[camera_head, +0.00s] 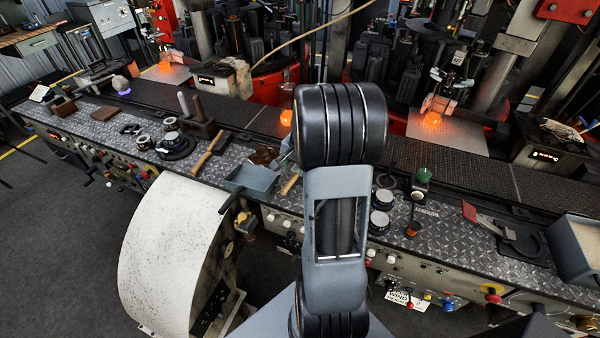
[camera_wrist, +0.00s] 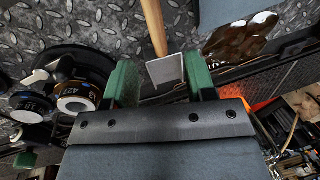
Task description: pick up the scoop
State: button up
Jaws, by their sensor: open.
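The scoop (camera_wrist: 153,26) has a pale wooden handle and a grey metal head, and shows in the wrist view. Its handle runs up to the top edge; its head lies between the two green fingers of my gripper (camera_wrist: 161,80). The fingers are apart, one on each side of the head, and I cannot tell whether either touches it. In the head view the scoop's handle (camera_head: 290,184) shows just left of my arm, on the metal bench. My arm hides my gripper there.
A grey open box (camera_head: 252,178) and a brown lumpy object (camera_head: 264,156) lie left of the scoop. Round dials (camera_wrist: 75,100) are on the left in the wrist view. A wooden-handled tool (camera_head: 209,152) lies farther left. A dark conveyor (camera_head: 430,160) runs behind the bench.

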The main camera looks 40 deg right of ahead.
aim_at(293, 178)
jog(key=shift+w+a+f+p, duration=0.1)
jog(key=shift+w+f+p, duration=0.15)
jog(key=shift+f, duration=1.05)
jog(key=shift+w+f+p, duration=0.2)
jog(key=shift+f, duration=1.15)
jog(key=shift+w+a+f+p, duration=0.1)
jog(key=shift+w+f+p, duration=0.15)
jog(key=shift+f, duration=1.05)
grip_shut()
